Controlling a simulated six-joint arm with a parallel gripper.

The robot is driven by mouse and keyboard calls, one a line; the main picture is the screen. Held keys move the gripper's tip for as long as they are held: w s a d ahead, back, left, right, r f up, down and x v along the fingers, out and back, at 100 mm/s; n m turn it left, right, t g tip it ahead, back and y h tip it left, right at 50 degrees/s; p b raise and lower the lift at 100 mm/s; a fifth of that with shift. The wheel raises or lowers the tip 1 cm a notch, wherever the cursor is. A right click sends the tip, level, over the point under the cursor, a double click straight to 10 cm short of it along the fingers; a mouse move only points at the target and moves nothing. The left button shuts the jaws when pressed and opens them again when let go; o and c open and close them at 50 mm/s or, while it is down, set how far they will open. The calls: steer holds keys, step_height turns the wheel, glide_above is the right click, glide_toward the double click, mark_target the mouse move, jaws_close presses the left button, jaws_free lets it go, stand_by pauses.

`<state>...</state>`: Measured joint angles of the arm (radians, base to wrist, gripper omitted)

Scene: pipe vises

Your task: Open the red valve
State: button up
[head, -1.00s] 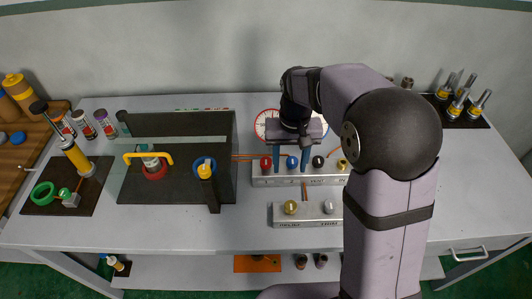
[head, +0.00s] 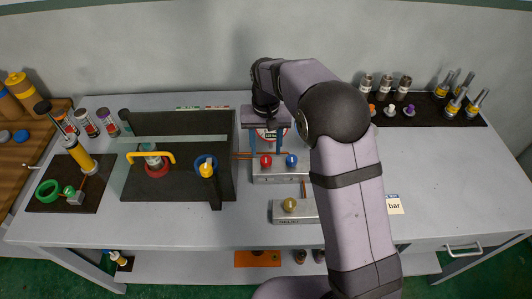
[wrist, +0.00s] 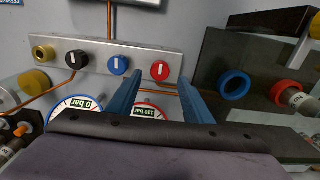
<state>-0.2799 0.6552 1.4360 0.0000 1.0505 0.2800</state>
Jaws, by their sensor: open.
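The red valve knob (head: 266,161) sits on the grey valve block (head: 262,178) at the middle of the table, left of the blue knob (head: 292,160). In the wrist view the red knob (wrist: 159,70) has a white bar mark that looks upright in the picture. My gripper (head: 267,148) is above and just behind the red knob in the head view. In the wrist view my gripper (wrist: 160,82) is open, its two blue fingers apart, with the red knob lying between the lines of the fingers. I see no contact. The black knob (wrist: 77,60) is farther left.
In the wrist view a gauge (wrist: 148,112) reads 130 bar and another (wrist: 76,112) reads 0 bar. A dark vise stand with a blue ring (head: 205,164) is at left. My arm covers the blocks' right part.

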mark_target(266, 159)
steer(key=shift+f+p, duration=0.6)
steer(key=shift+f, duration=1.55)
steer(key=c, duration=1.1)
